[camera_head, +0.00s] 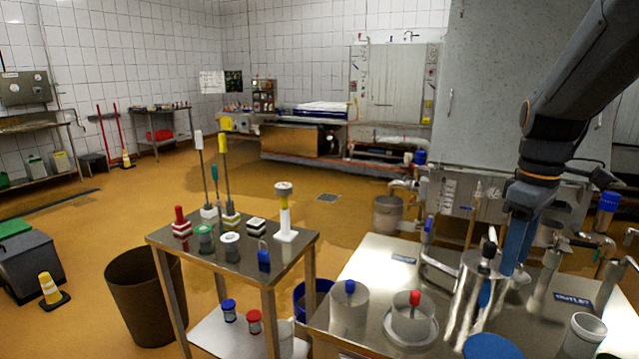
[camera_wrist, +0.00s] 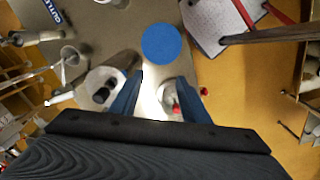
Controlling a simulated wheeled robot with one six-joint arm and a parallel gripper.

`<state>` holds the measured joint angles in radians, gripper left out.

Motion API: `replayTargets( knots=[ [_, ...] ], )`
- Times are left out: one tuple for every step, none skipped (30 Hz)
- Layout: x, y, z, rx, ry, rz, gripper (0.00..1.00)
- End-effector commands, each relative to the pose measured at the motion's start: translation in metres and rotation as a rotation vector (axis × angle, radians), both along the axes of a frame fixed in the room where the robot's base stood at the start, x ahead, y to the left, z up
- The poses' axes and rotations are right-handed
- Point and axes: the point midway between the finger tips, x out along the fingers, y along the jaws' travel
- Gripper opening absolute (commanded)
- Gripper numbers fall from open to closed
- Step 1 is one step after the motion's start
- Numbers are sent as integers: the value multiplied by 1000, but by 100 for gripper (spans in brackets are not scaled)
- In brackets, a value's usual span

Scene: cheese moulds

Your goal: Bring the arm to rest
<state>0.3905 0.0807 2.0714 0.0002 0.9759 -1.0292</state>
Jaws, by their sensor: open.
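My arm (camera_head: 570,90) reaches in from the upper right in the head view. My gripper (camera_head: 516,262) points down above the steel table (camera_head: 372,268), among its fittings. In the wrist view my gripper (camera_wrist: 158,92) has its two blue fingers spread apart, with nothing seen held between them. The exact height of the fingertips above the table cannot be told.
A blue-knobbed mould (camera_head: 348,312) and a red-knobbed mould (camera_head: 411,325) stand on the steel table. Pipes, taps and a tall cylinder crowd around my gripper. A smaller table (camera_head: 215,262) with several tools stands left. A grey cabinet (camera_head: 480,90) rises behind. Open floor lies further left.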

Motion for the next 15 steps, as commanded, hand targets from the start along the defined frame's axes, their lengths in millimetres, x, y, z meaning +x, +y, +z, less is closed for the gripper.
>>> replayTargets(
  knots=[
    [-2,11,-8,0,0,-23,42],
    [-3,18,-13,0,-2,-41,42],
    [-4,26,-20,1,-4,-66,42],
    [-5,33,-25,0,-6,-87,42],
    [-7,40,-31,1,-7,-108,42],
    [-9,50,-39,0,-10,-140,42],
    [-12,58,-46,2,-12,-166,42],
    [-16,67,-53,2,-14,-193,42],
    [-21,80,-63,3,-17,-234,42],
    [-26,91,-71,5,-20,-266,42],
    [-31,101,-79,6,-23,-302,42],
    [-40,115,-91,8,-27,-352,42],
    [-47,125,-98,10,-31,-389,42],
    [-53,133,-105,12,-35,-425,42],
    [-61,143,-113,16,-40,-469,42]
  ],
)
